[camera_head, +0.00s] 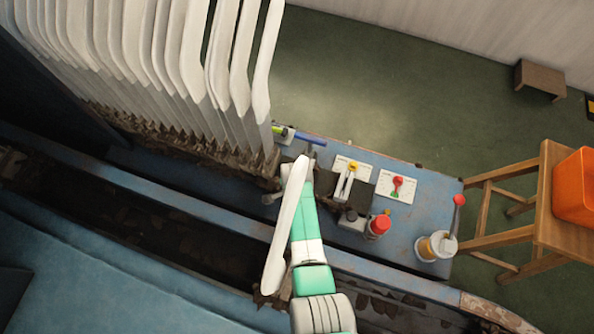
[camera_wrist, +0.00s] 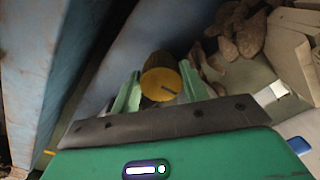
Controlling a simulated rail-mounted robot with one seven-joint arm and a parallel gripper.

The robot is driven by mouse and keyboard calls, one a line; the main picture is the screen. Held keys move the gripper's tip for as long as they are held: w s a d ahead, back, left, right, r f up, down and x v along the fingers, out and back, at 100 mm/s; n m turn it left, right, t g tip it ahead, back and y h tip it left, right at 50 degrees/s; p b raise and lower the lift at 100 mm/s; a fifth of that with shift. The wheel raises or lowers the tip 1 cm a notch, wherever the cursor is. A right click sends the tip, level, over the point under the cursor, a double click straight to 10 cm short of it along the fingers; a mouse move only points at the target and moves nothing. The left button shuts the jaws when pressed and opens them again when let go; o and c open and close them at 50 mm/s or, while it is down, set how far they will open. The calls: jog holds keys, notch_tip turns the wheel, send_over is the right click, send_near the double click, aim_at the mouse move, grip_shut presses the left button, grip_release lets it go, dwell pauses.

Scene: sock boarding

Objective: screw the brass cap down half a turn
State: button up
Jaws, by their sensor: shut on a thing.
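The brass cap (camera_wrist: 157,81) is a round yellow-gold disc with a dark line on its face, in the middle of the wrist view. My gripper (camera_wrist: 161,78) has one pale green finger on each side of the cap and is shut on it. I cannot tell how far down the cap sits on its thread. In the head view my green and white arm reaches to the blue bench near a white form, and I cannot make out the cap there.
White sock forms (camera_head: 190,70) stand in a row at the upper left; a single one (camera_head: 286,230) lies close beside my arm. A red-topped canister (camera_head: 378,228), a lever switch (camera_head: 397,187) and a white pot (camera_head: 437,247) are on the blue bench (camera_head: 425,205).

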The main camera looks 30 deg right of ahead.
jog(key=shift+m, duration=0.5)
jog(key=o, duration=1)
notch_tip(320, 180, up, 8)
jog(key=p, duration=0.4)
jog(key=shift+f, duration=0.1)
